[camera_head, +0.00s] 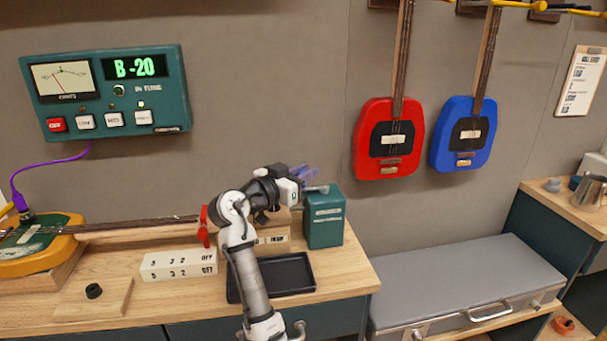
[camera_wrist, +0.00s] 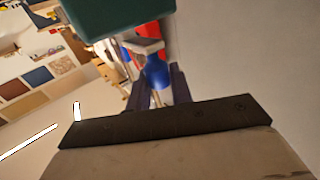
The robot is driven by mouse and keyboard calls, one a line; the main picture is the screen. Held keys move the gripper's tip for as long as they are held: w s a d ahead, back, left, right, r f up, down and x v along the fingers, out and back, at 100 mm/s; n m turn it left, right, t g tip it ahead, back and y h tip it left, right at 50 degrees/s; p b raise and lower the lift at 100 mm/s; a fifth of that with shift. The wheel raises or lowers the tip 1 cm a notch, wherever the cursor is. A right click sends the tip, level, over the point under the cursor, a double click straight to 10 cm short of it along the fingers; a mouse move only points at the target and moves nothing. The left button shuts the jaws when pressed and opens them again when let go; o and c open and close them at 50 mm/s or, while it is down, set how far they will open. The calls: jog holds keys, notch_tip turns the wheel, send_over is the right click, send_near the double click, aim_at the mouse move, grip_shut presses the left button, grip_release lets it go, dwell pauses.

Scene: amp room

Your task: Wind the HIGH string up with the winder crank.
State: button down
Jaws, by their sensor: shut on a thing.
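A yellow-and-green guitar (camera_head: 40,255) lies on the workbench at the left, its neck (camera_head: 140,222) running right. Its right end is hidden behind my arm, and I cannot make out the HIGH string or its tuning peg. My gripper (camera_head: 303,180) is raised above the bench near the teal box. The wall tuner (camera_head: 110,90) reads "B -20".
A teal box (camera_head: 325,220) stands close below my gripper, with a black tray (camera_head: 305,287) in front. White labelled blocks (camera_head: 180,264) and a red support (camera_head: 203,228) are left of my arm. A red guitar (camera_head: 366,150) and a blue guitar (camera_head: 447,150) hang on the wall.

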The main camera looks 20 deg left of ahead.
jog(key=c, duration=1.3)
grip_release()
jog(key=b+v, duration=0.2)
jog(key=v, duration=1.1)
jog(key=shift+s+a+b, duration=0.1)
jog(key=shift+s+b, duration=0.3)
